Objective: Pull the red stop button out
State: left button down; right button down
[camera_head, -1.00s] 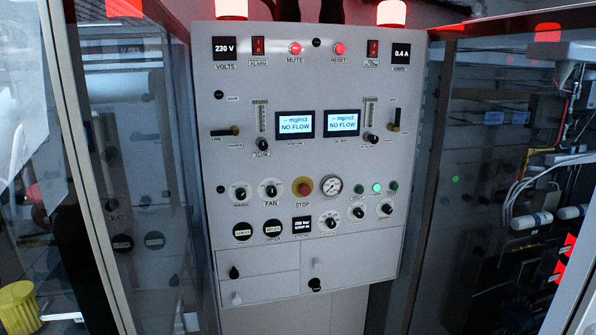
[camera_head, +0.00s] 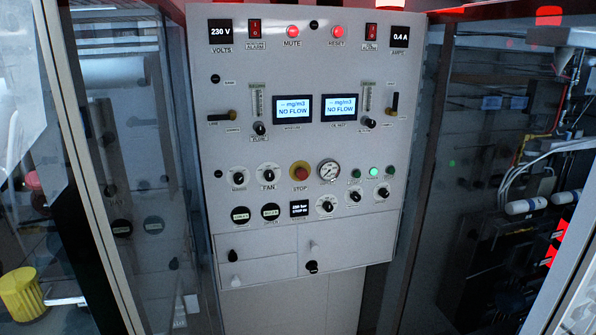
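From this view I cannot tell whether the button is pushed in or out. Neither of my grippers shows in the head view.
Glass-walled frames stand left and right of the panel. The left frame's post (camera_head: 90,180) reaches into the foreground. A yellow object (camera_head: 22,293) is at the lower left. White cylinders (camera_head: 528,206) and cables are at the right. Nothing blocks the panel's front.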

aim_at(302, 174)
jog(key=i+l+u, duration=0.15)
jog(key=l, duration=0.2)
jog(key=i+l+u, duration=0.15)
jog(key=i+l, duration=0.15)
jog(key=i+l+u, duration=0.2)
jog(key=l, duration=0.3)
jog(key=k, duration=0.7)
